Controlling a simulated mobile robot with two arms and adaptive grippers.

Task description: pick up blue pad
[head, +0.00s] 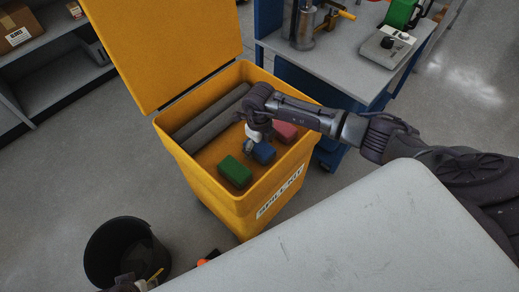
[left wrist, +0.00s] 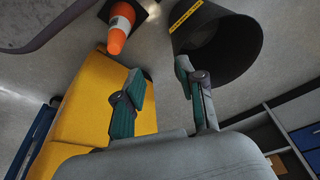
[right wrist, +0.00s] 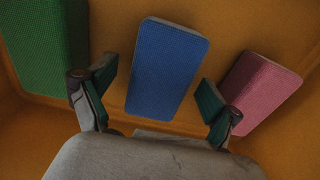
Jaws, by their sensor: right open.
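The blue pad (head: 263,153) lies inside the yellow spill kit bin (head: 207,182), between a green pad (head: 234,171) and a red pad (head: 285,132). My right gripper (head: 250,146) reaches down into the bin at the blue pad, covering part of it in the head view. In the right wrist view the blue pad (right wrist: 168,66) shows whole ahead of the open, empty fingers (right wrist: 158,98), with green at left and pink-red at right. My left gripper (left wrist: 160,85) is open and empty, outside the bin. In the head view only a bit of it (head: 132,284) shows at the bottom edge.
Dark grey rolls (head: 210,122) lie along the bin's back left side. The yellow lid (head: 165,45) stands open. A black bucket (head: 110,255) and an orange cone (left wrist: 118,32) are on the floor near my left gripper. A workbench (head: 335,62) stands behind the bin.

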